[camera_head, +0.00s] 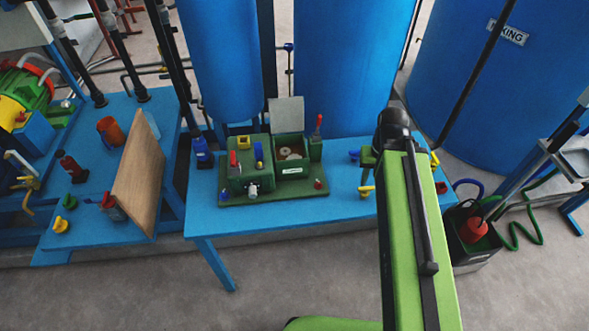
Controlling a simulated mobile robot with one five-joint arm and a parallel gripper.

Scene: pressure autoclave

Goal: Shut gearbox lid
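The green gearbox (247,178) sits on a blue table in the middle of the view. Its lid (287,115), a pale grey plate, stands open and upright at the back edge of the box's right compartment. The open compartment (292,151) shows round, pale parts inside. My green arm (420,230) reaches up from the bottom right to a black joint, to the right of the gearbox and apart from it.
A red-handled lever (318,125) stands right of the lid. Yellow and blue valves (366,190) sit on the table near my arm. Blue tanks (350,65) stand close behind. A brown board (138,175) leans on the left table. Grey floor is clear in front.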

